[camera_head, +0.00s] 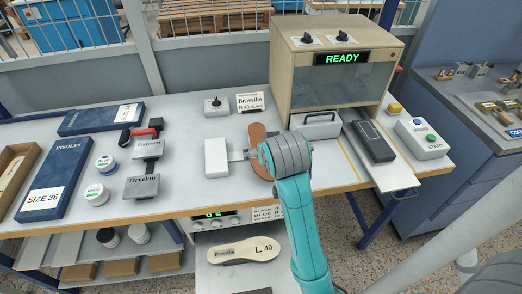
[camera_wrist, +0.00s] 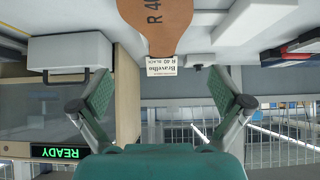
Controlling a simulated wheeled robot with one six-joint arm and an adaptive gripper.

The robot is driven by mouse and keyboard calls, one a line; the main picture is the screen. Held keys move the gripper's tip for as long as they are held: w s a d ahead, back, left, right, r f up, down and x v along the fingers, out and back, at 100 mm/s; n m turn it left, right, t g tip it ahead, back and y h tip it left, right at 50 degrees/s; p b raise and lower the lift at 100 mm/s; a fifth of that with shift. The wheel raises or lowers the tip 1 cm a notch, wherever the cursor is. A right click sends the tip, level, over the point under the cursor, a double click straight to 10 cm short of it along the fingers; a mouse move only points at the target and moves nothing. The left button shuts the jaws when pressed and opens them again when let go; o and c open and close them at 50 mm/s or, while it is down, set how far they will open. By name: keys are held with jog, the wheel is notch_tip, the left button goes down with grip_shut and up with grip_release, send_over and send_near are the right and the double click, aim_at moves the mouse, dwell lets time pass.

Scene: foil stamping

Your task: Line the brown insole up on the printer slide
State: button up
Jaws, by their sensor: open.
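The brown insole (camera_head: 257,132) lies on the white table left of the printer, partly hidden by my arm in the head view. The wrist view shows one broad end of the insole (camera_wrist: 155,22), marked "R 40", toward the top, between the directions of the two fingers. My gripper (camera_wrist: 161,98) is open, with nothing between its fingertips; in the head view my wrist hides it above the insole. The printer (camera_head: 330,75) has a lit READY display. A white block with a handle (camera_head: 316,125) stands at its front; I cannot tell whether this is the slide.
A white block (camera_head: 215,157) stands left of the insole. A "Bravelho R 40 black" card (camera_head: 250,102) and a knob box (camera_head: 216,105) are behind. A dark block (camera_head: 373,141) and START box (camera_head: 421,138) are to the right. A light insole marked L 40 (camera_head: 243,250) lies lower down.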

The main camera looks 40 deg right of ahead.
jog(key=x, duration=0.9)
jog(key=shift+w+d+f, duration=0.1)
jog(key=shift+w+f, duration=0.15)
jog(key=shift+w, duration=0.1)
jog(key=c, duration=1.1)
